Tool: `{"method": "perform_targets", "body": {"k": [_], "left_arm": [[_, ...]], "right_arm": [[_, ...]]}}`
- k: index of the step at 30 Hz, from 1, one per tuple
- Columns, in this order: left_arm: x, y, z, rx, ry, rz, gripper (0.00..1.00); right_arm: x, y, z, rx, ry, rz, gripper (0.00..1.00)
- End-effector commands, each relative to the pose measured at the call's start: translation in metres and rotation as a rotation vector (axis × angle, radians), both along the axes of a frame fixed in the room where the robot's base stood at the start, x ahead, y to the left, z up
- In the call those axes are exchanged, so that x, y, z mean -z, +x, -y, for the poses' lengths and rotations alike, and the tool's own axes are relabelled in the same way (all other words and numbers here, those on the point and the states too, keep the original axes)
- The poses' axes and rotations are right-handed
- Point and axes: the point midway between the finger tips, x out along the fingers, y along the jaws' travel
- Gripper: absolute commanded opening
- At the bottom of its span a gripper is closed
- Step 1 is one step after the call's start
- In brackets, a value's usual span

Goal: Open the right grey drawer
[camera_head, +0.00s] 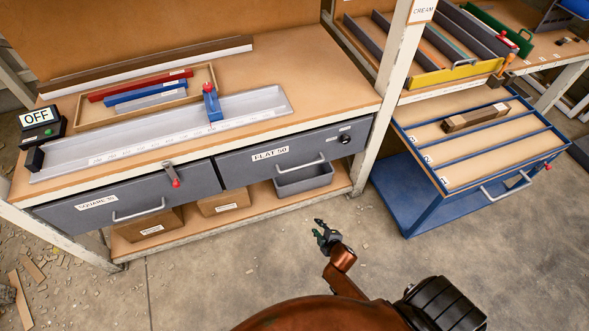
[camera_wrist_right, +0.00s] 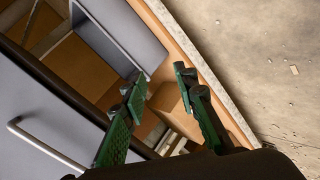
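The right grey drawer (camera_head: 240,172) carries a "FLAT 50" label and sits shut under the bench top in the head view. Its pale bar handle (camera_head: 300,163) is on the front, with a dark round knob (camera_head: 346,139) to its right. My right gripper (camera_head: 322,229) is in front of the bench, below and right of that handle and apart from it. In the wrist view its green fingers (camera_wrist_right: 157,95) are spread and empty. A grey drawer front with a bar handle (camera_wrist_right: 45,145) lies left of them; I cannot tell which drawer. My left gripper is not in view.
The left grey drawer (camera_head: 100,205) has a red-tipped lever (camera_head: 173,175) on its front. A grey bin (camera_head: 305,179) and cardboard boxes (camera_head: 148,224) stand on the lower shelf. A blue cart (camera_head: 415,193) stands right. The floor before the bench is mostly clear.

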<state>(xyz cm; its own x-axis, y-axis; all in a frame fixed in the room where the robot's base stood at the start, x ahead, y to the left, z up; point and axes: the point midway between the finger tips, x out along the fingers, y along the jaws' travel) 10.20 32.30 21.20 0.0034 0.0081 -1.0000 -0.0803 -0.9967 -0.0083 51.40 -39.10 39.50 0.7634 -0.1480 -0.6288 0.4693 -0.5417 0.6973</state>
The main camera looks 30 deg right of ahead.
Motion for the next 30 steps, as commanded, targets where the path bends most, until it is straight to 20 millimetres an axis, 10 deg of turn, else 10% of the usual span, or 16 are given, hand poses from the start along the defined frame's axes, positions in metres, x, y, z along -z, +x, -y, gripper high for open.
{"method": "perform_targets", "body": {"k": [4, 12, 30], "left_arm": [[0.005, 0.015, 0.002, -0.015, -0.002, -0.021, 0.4], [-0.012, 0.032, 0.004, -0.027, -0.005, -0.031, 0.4], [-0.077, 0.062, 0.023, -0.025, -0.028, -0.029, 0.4]], "right_arm": [[-0.093, 0.086, 0.016, -0.107, -0.255, 0.203, 0.27], [-0.199, 0.131, 0.026, -0.155, -0.504, 0.362, 0.27], [-0.19, 0.196, 0.041, -0.158, -0.511, 0.368, 0.27]]}}
